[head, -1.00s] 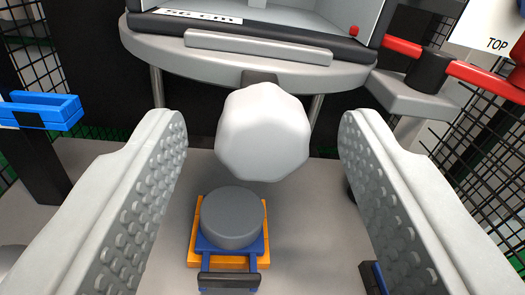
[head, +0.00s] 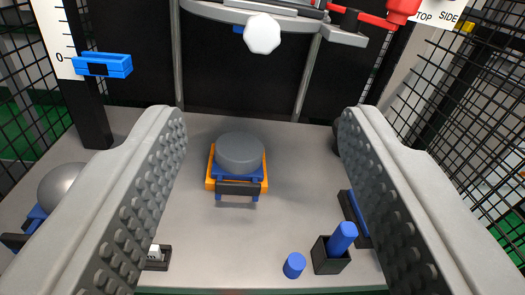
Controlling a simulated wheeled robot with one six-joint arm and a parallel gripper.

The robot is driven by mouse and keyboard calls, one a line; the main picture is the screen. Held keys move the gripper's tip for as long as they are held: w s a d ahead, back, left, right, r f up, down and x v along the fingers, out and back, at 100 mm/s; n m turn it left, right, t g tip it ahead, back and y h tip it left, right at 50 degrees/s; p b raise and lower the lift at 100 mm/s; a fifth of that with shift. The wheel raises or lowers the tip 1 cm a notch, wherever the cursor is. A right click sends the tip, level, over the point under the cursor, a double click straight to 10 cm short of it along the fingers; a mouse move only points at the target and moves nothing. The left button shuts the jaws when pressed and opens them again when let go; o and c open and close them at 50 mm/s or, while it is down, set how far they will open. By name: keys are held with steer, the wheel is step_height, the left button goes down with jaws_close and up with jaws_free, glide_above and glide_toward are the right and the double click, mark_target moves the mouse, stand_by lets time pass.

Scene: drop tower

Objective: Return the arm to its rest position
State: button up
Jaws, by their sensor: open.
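My gripper (head: 262,150) is open and empty in the head view. Its two grey, studded fingers stand wide apart at the left and right. A white faceted knob (head: 262,34) sits at the front of the grey platform (head: 225,13) at the top, beyond the fingers and apart from them. A dark grey cylinder (head: 240,150) rests on a blue and orange holder (head: 240,180) on the floor plate, seen between the fingers.
A blue bracket (head: 103,65) is on the left post. A red handle (head: 400,12) is at upper right. A blue peg (head: 342,237) stands in a black holder, with a blue cylinder (head: 294,265) beside it. A grey ball (head: 62,186) is at left. Mesh walls flank both sides.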

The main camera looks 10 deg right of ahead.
stand_by(0.4)
steer(key=s+d+r, duration=0.2)
steer(key=s+r, duration=1.7)
steer(key=r, duration=0.3)
steer(key=s+r+m, duration=0.1)
steer(key=s+r, duration=0.3)
steer(key=s, duration=0.9)
steer(key=s+d+r, duration=0.1)
steer(key=s+r, duration=0.2)
steer(key=s, duration=1.1)
steer(key=shift+r+m+g, duration=0.3)
steer(key=shift+r+m, duration=0.1)
steer(key=shift+d, duration=0.1)
